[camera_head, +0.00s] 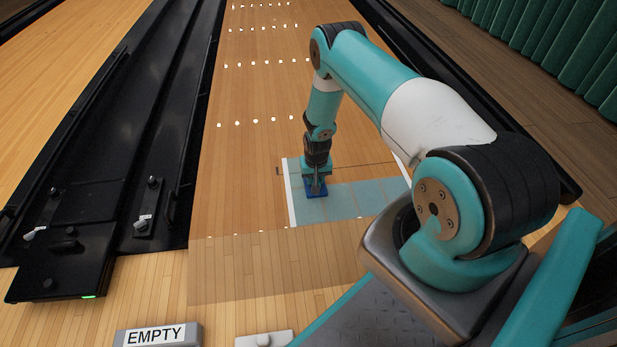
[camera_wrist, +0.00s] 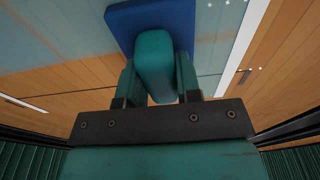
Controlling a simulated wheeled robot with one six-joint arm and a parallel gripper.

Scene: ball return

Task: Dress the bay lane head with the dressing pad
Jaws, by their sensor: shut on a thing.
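The dressing pad is a flat blue pad (camera_head: 317,192) with an upright teal handle. In the wrist view the blue pad (camera_wrist: 170,16) lies beyond the handle. My gripper (camera_head: 316,173) is shut on the handle, with a finger on each side of it in the wrist view (camera_wrist: 158,80). The pad is at the left of this stretch, near the left white strip. It looks level and at the surface; I cannot tell whether it touches.
A black gutter with a raised cover (camera_head: 62,262) and small levers runs along the left. A sign reading EMPTY (camera_head: 157,335) stands at the bottom, beside a pale block with a knob (camera_head: 264,340). Green curtains (camera_head: 560,40) hang at the right. The lane beyond is clear.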

